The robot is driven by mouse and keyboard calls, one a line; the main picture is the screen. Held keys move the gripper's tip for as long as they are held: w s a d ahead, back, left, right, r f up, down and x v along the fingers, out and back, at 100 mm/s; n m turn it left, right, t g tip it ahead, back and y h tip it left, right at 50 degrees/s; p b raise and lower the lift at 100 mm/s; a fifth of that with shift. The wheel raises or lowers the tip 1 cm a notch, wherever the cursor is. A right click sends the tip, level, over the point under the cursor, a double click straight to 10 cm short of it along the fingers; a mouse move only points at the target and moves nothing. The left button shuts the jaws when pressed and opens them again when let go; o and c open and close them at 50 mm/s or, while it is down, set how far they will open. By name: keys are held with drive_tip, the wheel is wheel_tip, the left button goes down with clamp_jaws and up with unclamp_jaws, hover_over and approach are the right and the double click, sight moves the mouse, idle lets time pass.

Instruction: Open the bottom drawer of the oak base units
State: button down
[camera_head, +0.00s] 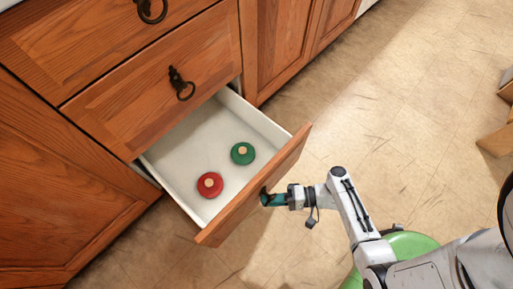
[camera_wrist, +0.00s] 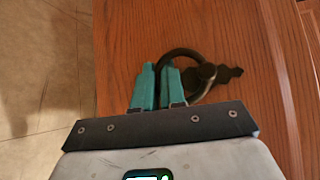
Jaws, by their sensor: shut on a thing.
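The bottom drawer (camera_head: 253,189) of the oak base units is pulled well out, its white inside showing. A red round thing (camera_head: 210,185) and a green round thing (camera_head: 243,153) lie on its floor. My gripper (camera_head: 268,198) is at the outer face of the drawer front. In the wrist view, my gripper's teal fingers (camera_wrist: 160,75) are close together on the dark ring handle (camera_wrist: 181,54), with part of the ring between them. The wooden drawer front (camera_wrist: 245,35) fills most of that view.
Two closed drawers, the upper (camera_head: 85,30) and the middle one (camera_head: 165,75), sit above the open drawer. Cupboard doors (camera_head: 275,40) stand to the right. A wooden thing (camera_head: 497,138) is at the right edge. The tiled floor (camera_head: 400,110) between is clear.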

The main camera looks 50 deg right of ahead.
drive_tip(key=shift+s+a, duration=0.15)
drive_tip(key=shift+s, duration=1.8)
drive_tip(key=c, duration=1.3)
unclamp_jaws()
drive_tip(key=shift+w, duration=0.1)
drive_tip(key=p+v, duration=0.1)
drive_tip(key=v, duration=0.9)
drive_tip(key=shift+s+d, duration=0.3)
